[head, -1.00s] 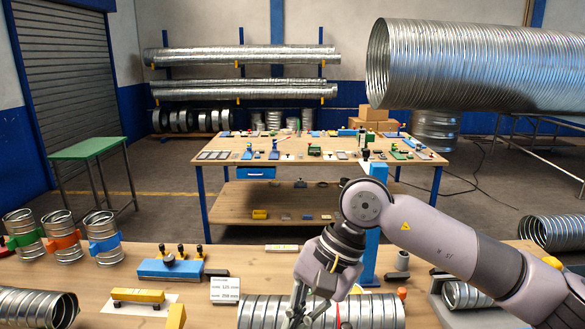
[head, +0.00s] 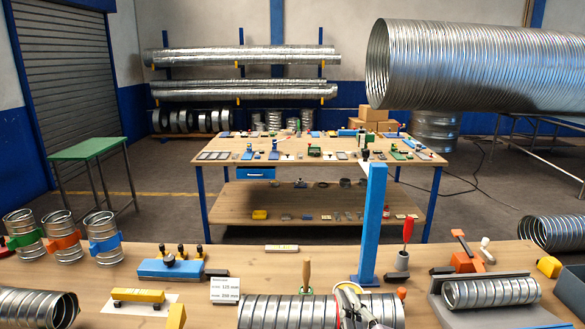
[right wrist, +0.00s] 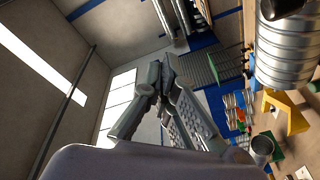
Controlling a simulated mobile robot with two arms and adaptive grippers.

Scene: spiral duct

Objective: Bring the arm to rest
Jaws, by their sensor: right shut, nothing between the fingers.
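My right gripper (right wrist: 166,78) shows in the right wrist view with its fingers together and nothing between them. It is in the air, apart from the bench things, which appear turned sideways at the right of that view. In the head view the right arm no longer crosses the bench, and I cannot make out its gripper there for certain. The spiral duct (head: 275,312) lies across the front of the workbench (head: 215,262), with a pale tool-like shape (head: 350,300) at its middle. My left gripper is not in view.
A blue post (head: 373,225) stands upright behind the duct. A short duct piece (head: 490,292) rests in a grey holder at the right. Ringed duct collars (head: 103,238) stand at the left. A large duct (head: 470,65) hangs high at the right.

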